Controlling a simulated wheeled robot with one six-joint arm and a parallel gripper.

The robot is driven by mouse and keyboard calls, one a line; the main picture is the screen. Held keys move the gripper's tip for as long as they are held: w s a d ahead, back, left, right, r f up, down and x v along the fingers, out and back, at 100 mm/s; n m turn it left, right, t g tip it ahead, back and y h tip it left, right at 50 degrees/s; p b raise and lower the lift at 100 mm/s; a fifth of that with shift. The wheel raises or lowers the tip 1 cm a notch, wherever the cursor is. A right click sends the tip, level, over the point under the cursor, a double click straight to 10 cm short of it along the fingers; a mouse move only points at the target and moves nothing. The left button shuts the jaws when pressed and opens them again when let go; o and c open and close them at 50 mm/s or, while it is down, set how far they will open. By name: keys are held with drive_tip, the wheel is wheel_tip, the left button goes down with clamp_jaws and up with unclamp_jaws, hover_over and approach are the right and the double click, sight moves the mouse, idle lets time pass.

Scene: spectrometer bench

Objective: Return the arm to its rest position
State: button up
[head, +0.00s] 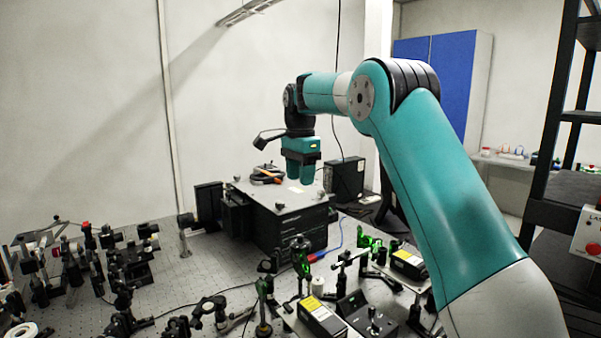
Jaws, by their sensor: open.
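My arm, teal with grey and black joints, rises from the lower right and bends over the bench. My gripper (306,181) hangs at its end, pointing down. It is open and I see nothing between its fingers. It appears in front of or above the black spectrometer box (290,235) with a light grey top; the exact gap cannot be told from this view. The lower right of the bench is partly hidden behind my arm.
The perforated optical table (185,275) carries many mounts and posts (125,270) at left and front. Black boxes with yellow labels (322,318) stand at front centre. A black unit (345,178) stands behind. A dark shelf rack (560,195) stands at right. Air above the left bench is clear.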

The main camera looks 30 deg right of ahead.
drive_tip(key=shift+r, duration=0.7)
drive_tip(key=s+a+f+n+y, duration=0.1)
drive_tip(key=s+a+n, duration=1)
drive_tip(key=a, duration=0.4)
drive_tip(key=s+a+f+n+y, duration=0.1)
drive_tip(key=s+a+n, duration=0.3)
drive_tip(key=s, duration=0.4)
drive_tip(key=s+a+f+n+y, duration=0.1)
drive_tip(key=s+a+f+n, duration=0.2)
drive_tip(key=s, duration=0.5)
drive_tip(key=s+a+f+n+y+b, duration=0.1)
drive_tip(key=s+a+f+n, duration=0.3)
drive_tip(key=s, duration=0.5)
drive_tip(key=n, duration=0.2)
drive_tip(key=shift+a+n, duration=0.3)
drive_tip(key=shift+n, duration=0.1)
drive_tip(key=shift+d, duration=0.15)
